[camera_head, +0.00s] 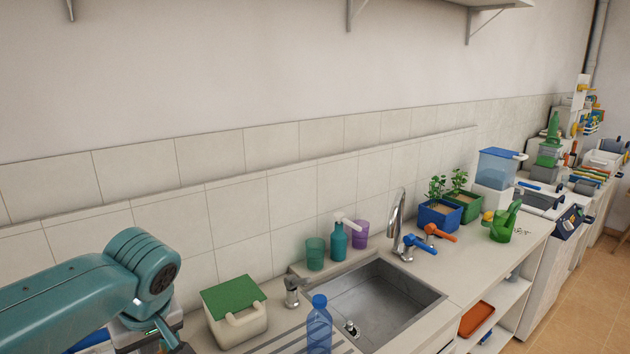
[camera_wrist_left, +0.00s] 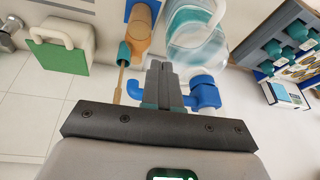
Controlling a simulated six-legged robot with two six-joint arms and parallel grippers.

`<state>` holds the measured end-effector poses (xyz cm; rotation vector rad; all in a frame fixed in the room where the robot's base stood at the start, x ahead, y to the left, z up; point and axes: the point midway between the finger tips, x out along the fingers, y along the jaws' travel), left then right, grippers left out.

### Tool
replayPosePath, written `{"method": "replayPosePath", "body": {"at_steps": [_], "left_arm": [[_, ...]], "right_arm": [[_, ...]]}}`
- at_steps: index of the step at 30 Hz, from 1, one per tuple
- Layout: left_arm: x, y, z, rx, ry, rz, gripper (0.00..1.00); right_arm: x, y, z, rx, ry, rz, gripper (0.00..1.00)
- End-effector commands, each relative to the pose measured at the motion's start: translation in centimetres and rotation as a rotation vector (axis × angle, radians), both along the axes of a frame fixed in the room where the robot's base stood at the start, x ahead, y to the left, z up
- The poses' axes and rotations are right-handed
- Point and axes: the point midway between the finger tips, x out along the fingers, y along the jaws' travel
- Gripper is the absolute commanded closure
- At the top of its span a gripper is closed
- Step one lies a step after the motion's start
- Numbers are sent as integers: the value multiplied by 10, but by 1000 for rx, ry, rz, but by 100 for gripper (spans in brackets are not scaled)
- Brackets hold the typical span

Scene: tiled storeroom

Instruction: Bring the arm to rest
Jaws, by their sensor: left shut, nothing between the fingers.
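My left arm (camera_head: 110,280) comes in from the left in the head view, a teal link bent at a round joint near the white box with the green lid. Its gripper is not clearly seen there. In the left wrist view my left gripper (camera_wrist_left: 159,82) shows its two dark fingers pressed together, with nothing between them. Blue fittings (camera_wrist_left: 205,92) lie close to the fingers in that picture; whether they touch I cannot tell. My right gripper is in neither view.
The counter holds a white box with green lid (camera_head: 235,312), a blue bottle (camera_head: 319,328), a teal pump bottle (camera_head: 338,243), a sink (camera_head: 375,305) and plant pots (camera_head: 438,217). The wrist view shows a clear container (camera_wrist_left: 195,30) and a teal-handled tool (camera_wrist_left: 122,60).

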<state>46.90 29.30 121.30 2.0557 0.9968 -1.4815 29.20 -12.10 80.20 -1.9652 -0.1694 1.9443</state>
Motion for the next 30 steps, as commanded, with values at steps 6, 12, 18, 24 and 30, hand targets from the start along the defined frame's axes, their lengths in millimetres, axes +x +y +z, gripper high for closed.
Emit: {"method": "replayPosePath", "body": {"at_steps": [6,12,18,24,30], "left_arm": [[13,-48,-105,-129,109,-260,100],[-21,-117,-251,-378,188,-540,100],[-111,-168,-368,-574,161,-668,100],[-187,-175,-413,-564,143,-694,100],[-179,-174,-443,-557,127,-701,100]], "right_arm": [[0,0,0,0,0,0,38],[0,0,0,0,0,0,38],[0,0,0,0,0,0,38],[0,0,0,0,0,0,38],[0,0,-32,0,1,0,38]]}}
